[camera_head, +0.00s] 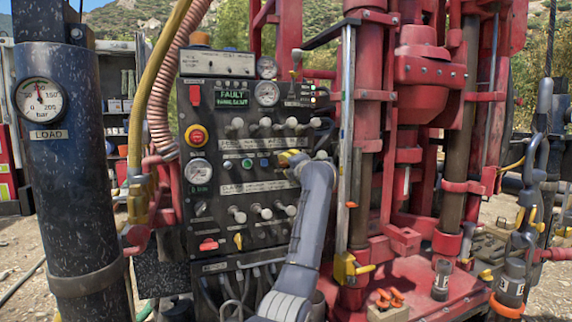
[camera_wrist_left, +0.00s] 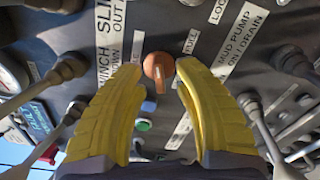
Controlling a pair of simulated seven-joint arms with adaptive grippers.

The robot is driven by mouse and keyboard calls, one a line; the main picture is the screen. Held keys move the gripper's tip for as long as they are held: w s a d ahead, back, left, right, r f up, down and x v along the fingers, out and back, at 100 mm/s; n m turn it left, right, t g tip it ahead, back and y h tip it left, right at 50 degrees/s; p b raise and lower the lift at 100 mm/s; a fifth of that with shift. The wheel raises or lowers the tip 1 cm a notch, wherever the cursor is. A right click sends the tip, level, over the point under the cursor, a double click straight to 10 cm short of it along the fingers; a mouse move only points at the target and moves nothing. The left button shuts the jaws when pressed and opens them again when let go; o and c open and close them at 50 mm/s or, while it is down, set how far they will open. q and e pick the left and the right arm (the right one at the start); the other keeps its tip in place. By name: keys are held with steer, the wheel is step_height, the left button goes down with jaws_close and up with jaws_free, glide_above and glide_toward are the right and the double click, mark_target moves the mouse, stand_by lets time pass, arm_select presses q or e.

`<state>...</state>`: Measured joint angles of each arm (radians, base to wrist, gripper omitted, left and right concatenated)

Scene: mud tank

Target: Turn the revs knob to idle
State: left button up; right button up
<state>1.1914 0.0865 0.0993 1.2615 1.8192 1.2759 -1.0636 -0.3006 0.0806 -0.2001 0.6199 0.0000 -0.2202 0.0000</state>
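The revs knob appears to be the small round orange knob (camera_wrist_left: 158,68) in the upper middle of the left wrist view. My left gripper (camera_wrist_left: 160,69) is open, with one yellow finger on each side of the knob and a small gap on both sides. In the head view my left gripper (camera_head: 289,158) is at the right middle of the control panel (camera_head: 215,215). There the knob is not distinguishable near the gripper. My right gripper is not in view.
Several levers with pale round ends (camera_head: 262,123) stand out around the gripper. A red and yellow stop button (camera_head: 196,136) and a display reading "FAULT" (camera_head: 232,97) are on the panel's left and top. Red drill machinery (camera_head: 421,75) stands close at the right.

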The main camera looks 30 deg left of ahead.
arm_select(q)
steer(key=shift+x, duration=0.85)
steer(key=shift+c, duration=0.3)
jaws_close()
